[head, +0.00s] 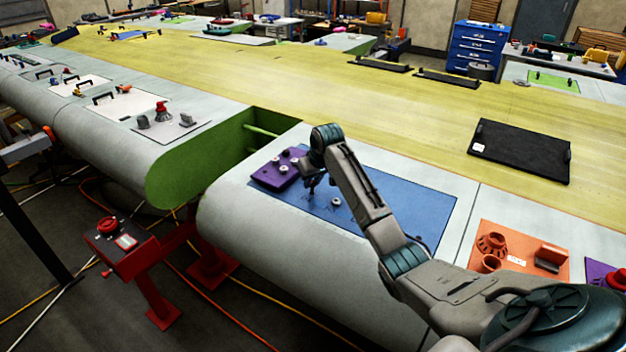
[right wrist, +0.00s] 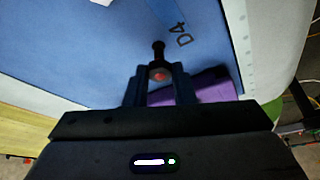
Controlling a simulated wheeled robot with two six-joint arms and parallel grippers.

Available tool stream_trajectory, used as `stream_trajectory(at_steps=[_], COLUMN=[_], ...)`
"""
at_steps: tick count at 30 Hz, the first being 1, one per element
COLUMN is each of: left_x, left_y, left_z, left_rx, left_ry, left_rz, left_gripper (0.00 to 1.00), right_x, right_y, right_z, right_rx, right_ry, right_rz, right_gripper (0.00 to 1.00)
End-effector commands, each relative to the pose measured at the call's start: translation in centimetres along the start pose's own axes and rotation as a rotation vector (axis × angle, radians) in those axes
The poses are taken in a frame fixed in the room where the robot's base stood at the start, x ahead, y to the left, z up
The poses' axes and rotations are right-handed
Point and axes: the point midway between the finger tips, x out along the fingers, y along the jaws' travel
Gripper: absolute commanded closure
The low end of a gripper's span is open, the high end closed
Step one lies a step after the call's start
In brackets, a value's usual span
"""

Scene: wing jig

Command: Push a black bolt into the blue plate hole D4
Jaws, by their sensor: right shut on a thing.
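The blue plate (head: 400,212) lies on the wing's white front section; it also fills much of the right wrist view (right wrist: 95,50). The printed label D4 (right wrist: 181,38) shows on the plate just beyond my fingertips, to the right of the bolt. My right gripper (head: 311,187) is low over the plate's left part. In the right wrist view its fingers (right wrist: 158,82) are shut on a black bolt (right wrist: 158,50), whose dark end sticks out beyond them. A red spot shows between the fingers. I cannot make out hole D4 itself. My left gripper is out of view.
A purple tray (head: 265,178) with several light and dark pieces sits at the plate's left end. A small grey round piece (head: 336,201) stands on the plate beside my gripper. An orange panel (head: 513,247) with fittings lies to the right. The plate's right half is clear.

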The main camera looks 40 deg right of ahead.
Motion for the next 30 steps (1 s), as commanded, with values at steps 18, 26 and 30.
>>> stream_trajectory(at_steps=[18, 26, 30], left_x=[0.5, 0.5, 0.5], left_y=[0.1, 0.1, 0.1], left_z=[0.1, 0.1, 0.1], left_rx=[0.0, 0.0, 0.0], left_ry=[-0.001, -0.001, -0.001], left_rz=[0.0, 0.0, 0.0], left_gripper=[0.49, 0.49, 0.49], right_x=[2.1, 2.2, 2.2], right_y=[0.0, 0.0, 0.0], right_z=[0.9, 0.9, 0.9], right_rx=[0.0, 0.0, 0.0], right_ry=[0.0, 0.0, 0.0], right_rz=[0.0, 0.0, 0.0], right_gripper=[0.99, 0.99, 0.52])
